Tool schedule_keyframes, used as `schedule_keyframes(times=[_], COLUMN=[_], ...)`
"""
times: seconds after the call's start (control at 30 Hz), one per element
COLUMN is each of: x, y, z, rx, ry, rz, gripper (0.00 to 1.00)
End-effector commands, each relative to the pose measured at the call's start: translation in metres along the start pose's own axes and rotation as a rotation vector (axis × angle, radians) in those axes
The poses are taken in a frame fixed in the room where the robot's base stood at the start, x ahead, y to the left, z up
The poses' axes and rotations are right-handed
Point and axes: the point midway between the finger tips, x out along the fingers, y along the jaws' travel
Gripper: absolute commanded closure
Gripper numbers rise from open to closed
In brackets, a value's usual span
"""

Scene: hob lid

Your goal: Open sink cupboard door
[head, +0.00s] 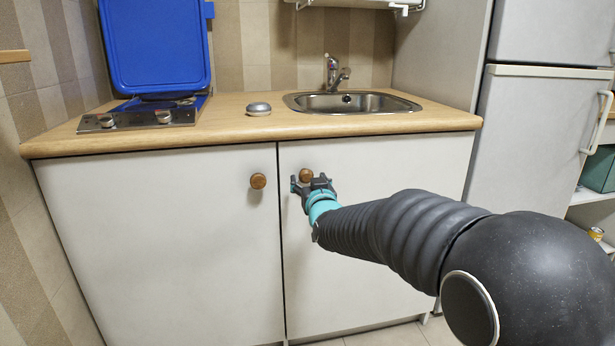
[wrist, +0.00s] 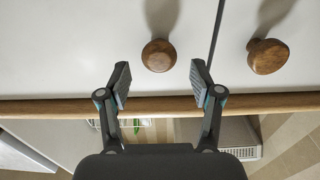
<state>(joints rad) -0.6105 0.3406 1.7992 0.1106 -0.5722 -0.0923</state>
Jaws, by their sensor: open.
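The sink cupboard door (head: 375,245) is the white right-hand door below the sink, and it is shut. Its round wooden knob (head: 305,175) is near the top left corner of the door. My gripper (head: 308,184) is open in front of this knob. In the wrist view, which is upside down, the knob (wrist: 158,55) appears just ahead of the gap between the fingertips of my gripper (wrist: 160,82). No finger is visibly touching it. My arm hides part of the door in the head view.
The left cupboard door (head: 160,250) is shut, and its wooden knob (head: 258,181) is close beside the seam. The worktop (head: 235,126) overhangs both doors. The hob's blue lid (head: 155,45) stands raised. A fridge (head: 530,130) is on the right.

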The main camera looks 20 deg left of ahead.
Motion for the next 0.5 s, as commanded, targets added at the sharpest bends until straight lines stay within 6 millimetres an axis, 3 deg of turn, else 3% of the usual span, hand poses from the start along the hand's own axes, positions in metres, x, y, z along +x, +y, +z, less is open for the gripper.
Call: schedule_keyframes(times=[0.2,0.5], x=[0.019,0.022], y=[0.000,0.000], z=[0.000,0.000], rx=[0.000,0.000], ry=[-0.001,0.000], rz=[0.000,0.000], gripper=[0.35,0.35])
